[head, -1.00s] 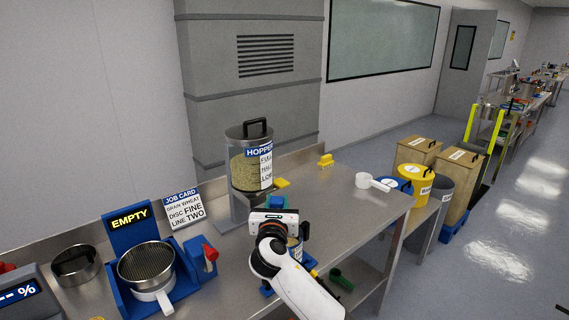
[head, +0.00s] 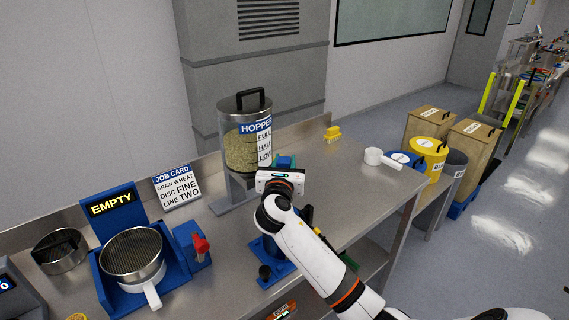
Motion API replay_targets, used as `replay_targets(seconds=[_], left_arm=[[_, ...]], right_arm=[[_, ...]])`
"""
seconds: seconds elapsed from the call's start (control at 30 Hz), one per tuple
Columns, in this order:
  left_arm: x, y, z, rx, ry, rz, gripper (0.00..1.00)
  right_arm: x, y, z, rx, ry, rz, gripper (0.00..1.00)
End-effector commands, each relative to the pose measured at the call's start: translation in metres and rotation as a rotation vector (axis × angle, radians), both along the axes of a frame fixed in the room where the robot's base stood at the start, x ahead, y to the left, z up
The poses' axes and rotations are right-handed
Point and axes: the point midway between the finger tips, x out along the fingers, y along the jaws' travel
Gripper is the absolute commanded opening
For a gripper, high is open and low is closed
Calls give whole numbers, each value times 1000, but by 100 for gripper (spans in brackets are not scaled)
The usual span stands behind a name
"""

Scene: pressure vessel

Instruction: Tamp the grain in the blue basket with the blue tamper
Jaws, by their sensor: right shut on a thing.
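My right gripper (head: 280,184) is above the steel bench, just in front of the hopper. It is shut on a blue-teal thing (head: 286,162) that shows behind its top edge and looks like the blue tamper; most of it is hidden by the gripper. Below the gripper, a blue stand (head: 275,262) sits at the bench's front edge, partly covered by my arm. The blue basket itself is hidden or cannot be made out there. A mesh-topped basket with a white handle (head: 133,253) sits in another blue stand under an EMPTY sign. My left gripper is not in view.
The hopper (head: 245,142) with grain stands close behind my right gripper. A job card (head: 176,187), a red-handled blue device (head: 194,247) and a steel cup (head: 60,252) are to the left. A white scoop (head: 376,158) and a yellow brush (head: 332,134) lie right on largely clear bench.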

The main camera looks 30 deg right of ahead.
Motion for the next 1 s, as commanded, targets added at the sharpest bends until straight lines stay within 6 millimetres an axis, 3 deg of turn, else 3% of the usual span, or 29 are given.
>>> replay_targets(seconds=[0.37,0.63,1.0], left_arm=[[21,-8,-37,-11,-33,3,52],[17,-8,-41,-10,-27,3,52],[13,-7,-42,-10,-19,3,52]], right_arm=[[0,0,-29,-1,-4,-1,0],[0,0,-45,-1,-2,1,0],[0,0,-47,0,-4,0,0]])
